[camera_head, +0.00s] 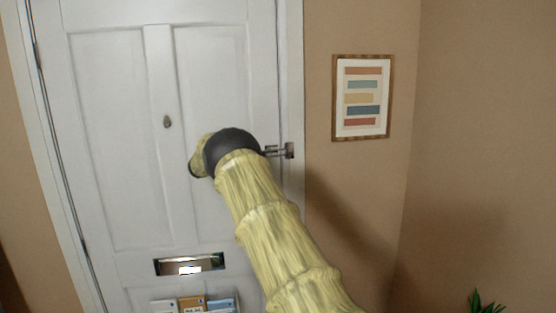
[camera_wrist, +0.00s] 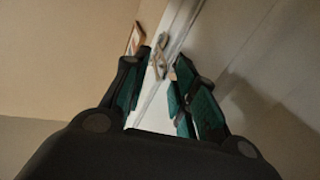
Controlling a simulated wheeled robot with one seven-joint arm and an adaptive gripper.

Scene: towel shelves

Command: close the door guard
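The metal door guard (camera_head: 279,151) sits at the right edge of the white door (camera_head: 110,150), on the door frame. In the head view it sticks out toward the left and its left end meets my arm's dark joint. My gripper (camera_wrist: 163,64) shows in the wrist view with its two green-padded fingers apart. The door guard (camera_wrist: 157,55) appears between or just beyond the fingertips; I cannot tell whether they touch it. In the head view my arm hides the gripper.
A framed striped picture (camera_head: 362,98) hangs on the tan wall right of the door. A mail slot (camera_head: 189,264) and a holder with papers (camera_head: 194,304) are low on the door. A plant (camera_head: 486,303) stands at the lower right.

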